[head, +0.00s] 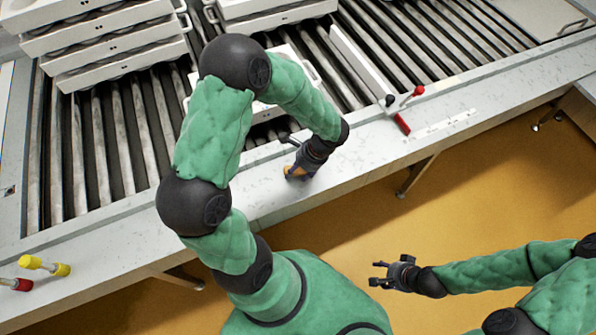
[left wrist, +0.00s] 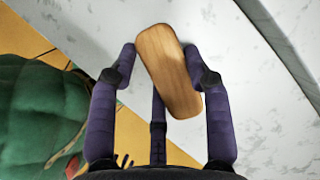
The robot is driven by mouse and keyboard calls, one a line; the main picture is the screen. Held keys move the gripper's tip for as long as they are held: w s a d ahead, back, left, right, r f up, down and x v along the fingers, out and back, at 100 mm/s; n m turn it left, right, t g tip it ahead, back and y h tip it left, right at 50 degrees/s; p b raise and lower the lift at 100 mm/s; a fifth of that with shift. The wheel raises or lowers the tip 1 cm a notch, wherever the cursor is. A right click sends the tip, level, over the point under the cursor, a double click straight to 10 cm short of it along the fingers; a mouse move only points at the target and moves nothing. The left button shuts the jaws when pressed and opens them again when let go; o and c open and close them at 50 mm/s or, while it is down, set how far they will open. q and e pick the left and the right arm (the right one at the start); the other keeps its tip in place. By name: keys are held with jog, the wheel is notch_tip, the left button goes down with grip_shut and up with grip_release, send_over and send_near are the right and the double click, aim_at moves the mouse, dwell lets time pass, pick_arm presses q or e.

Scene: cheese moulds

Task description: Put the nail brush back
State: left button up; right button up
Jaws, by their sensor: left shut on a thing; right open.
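The nail brush (left wrist: 167,70) is a wooden block with rounded ends, seen in the left wrist view between the fingers of my left gripper (left wrist: 163,78). The gripper is shut on it, over the pale marbled ledge. In the head view my left gripper (head: 297,172) is at the front ledge of the roller table, with only a small orange-brown bit of the brush (head: 291,173) showing. I cannot tell whether the brush touches the ledge. My right gripper (head: 382,275) is open and empty above the yellow floor.
White mould trays (head: 120,65) are stacked on the rollers (head: 140,110) at the upper left. A red-handled item (head: 403,124) lies on the ledge (head: 440,122) at the right. Yellow (head: 45,265) and red (head: 18,284) handled items lie at the lower left. The ledge between is mostly clear.

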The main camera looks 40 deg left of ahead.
pick_arm(q)
jog(key=shift+r, duration=0.15)
jog(key=o, duration=1.1)
